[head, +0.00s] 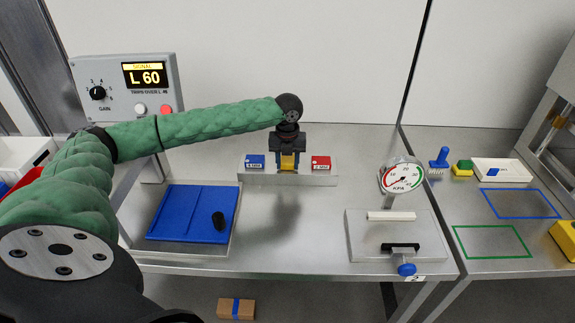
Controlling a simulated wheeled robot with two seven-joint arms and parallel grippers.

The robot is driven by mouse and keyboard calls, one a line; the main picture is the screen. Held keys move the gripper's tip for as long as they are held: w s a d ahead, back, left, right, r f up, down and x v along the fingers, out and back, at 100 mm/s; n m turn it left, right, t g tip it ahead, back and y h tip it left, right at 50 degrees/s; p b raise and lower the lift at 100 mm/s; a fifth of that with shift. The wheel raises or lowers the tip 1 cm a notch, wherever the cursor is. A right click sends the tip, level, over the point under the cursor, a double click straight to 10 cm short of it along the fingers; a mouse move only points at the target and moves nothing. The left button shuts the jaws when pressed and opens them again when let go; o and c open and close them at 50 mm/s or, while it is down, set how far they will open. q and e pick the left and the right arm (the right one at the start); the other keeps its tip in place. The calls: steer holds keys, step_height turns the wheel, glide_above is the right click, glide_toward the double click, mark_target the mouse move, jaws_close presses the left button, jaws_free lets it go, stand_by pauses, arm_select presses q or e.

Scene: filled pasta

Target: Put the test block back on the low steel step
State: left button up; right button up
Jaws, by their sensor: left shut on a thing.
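My left gripper (288,155) points down at the middle of the low steel step (284,179). It is shut on a yellow block (288,162), which I take to be the test block. The yellow block is at the step, between a blue labelled block (255,161) on the left and a red labelled block (321,162) on the right. The gripper hides its upper part. I cannot tell whether its underside touches the step. My right gripper is not in view.
A grey signal box (128,88) reading L 60 stands at the back left. A blue tray (190,213) holds a black cylinder (218,222). A dial gauge (402,178) stands on a steel fixture (365,240) at right. The steel table between them is clear.

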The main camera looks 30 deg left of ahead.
mark_target(288, 164)
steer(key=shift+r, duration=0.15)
arm_select(q)
steer(key=shift+f, duration=0.1)
steer(key=o, duration=1.1)
steer(key=shift+c, duration=0.2)
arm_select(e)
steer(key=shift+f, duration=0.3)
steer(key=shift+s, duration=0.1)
arm_select(q)
steer(key=shift+r, duration=0.3)
step_height(288, 164, up, 12)
steer(key=b, duration=0.3)
steer(key=shift+f, duration=0.2)
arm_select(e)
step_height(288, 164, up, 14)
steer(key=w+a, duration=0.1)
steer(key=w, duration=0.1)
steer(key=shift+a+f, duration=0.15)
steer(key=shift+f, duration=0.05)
